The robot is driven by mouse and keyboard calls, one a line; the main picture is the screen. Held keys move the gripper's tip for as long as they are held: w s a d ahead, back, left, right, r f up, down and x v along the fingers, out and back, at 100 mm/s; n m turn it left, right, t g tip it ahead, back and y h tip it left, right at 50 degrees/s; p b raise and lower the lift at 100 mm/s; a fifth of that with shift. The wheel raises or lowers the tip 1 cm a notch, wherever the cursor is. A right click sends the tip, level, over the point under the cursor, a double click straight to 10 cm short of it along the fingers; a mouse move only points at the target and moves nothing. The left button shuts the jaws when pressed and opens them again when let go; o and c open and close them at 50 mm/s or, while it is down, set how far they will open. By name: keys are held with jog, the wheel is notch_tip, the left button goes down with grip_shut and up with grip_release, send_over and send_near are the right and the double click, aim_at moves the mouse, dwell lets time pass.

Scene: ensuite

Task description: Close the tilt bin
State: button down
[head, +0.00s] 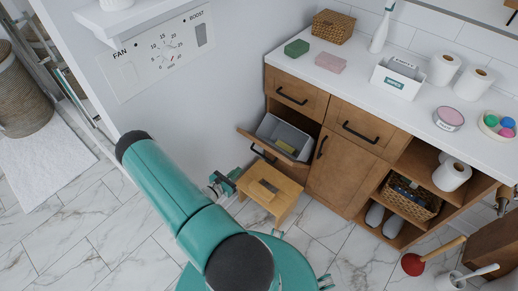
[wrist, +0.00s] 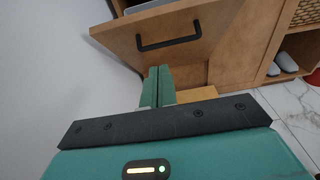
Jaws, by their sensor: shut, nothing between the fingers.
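The tilt bin's wooden front (head: 249,141) leans outward from the left end of the vanity in the head view, so the bin stands open. Its grey inner container (head: 295,132) shows behind the front, with something yellow inside. In the wrist view the bin front (wrist: 205,52) with its black handle (wrist: 168,42) fills the upper middle. My gripper (head: 238,173) is low, to the left of and below the bin front, near the wall. In the wrist view my gripper (wrist: 158,72) is shut and empty, its fingertips below the handle. I cannot tell whether they touch the front.
A small wooden stool (head: 285,200) stands on the floor close beside my gripper, below the bin. The wall with the fan panel (head: 158,53) is close on the left. Marble floor is clear at lower left.

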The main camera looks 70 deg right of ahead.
jog(key=r+x, duration=0.2)
jog(key=x, duration=1.1)
jog(key=shift+d+r, duration=0.15)
jog(key=shift+r, duration=0.25)
